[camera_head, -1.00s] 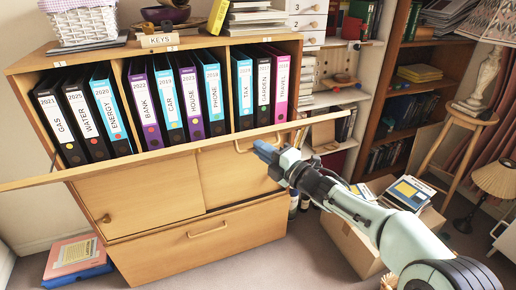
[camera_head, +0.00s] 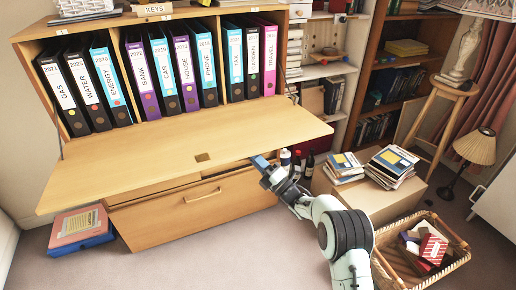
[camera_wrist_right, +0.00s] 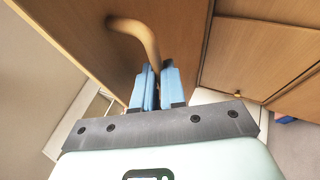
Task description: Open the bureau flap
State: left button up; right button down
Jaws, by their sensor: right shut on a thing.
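The bureau flap (camera_head: 190,158) is a pale wooden board, folded far out and down from the bureau (camera_head: 25,62), its inner face showing. It looks close to level. My right gripper (camera_head: 262,164) is at the flap's front edge, right of the middle, reaching under it. In the right wrist view, the blue fingers (camera_wrist_right: 157,88) are closed at the end of the curved wooden flap handle (camera_wrist_right: 142,32) on the outer face. The handle is hidden in the head view. My left gripper is out of view.
Labelled binders (camera_head: 180,72) stand in the bureau. A drawer (camera_head: 205,198) is shut below the flap. A cardboard box (camera_head: 368,198) with books and a wicker basket (camera_head: 440,262) stand at the right. A blue-red box (camera_head: 80,230) lies on the floor at left.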

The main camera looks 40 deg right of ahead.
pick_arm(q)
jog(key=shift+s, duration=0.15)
pick_arm(e)
jog(key=shift+n+t+y, duration=0.4)
jog(key=shift+t+y, duration=0.1)
jog(key=shift+t, duration=0.2)
jog(key=f, duration=0.4)
jog(key=shift+w+f, duration=0.15)
jog(key=shift+w, duration=0.25)
jog(key=shift+f, duration=0.15)
jog(key=c, duration=1.2)
grip_release()
jog(key=shift+w+f, duration=0.15)
jog(key=shift+w, duration=0.05)
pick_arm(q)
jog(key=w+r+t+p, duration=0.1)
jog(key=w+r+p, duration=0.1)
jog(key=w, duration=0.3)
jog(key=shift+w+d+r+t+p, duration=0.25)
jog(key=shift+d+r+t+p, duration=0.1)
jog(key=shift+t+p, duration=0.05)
pick_arm(e)
jog(key=v, duration=1.3)
jog(key=shift+s, duration=0.25)
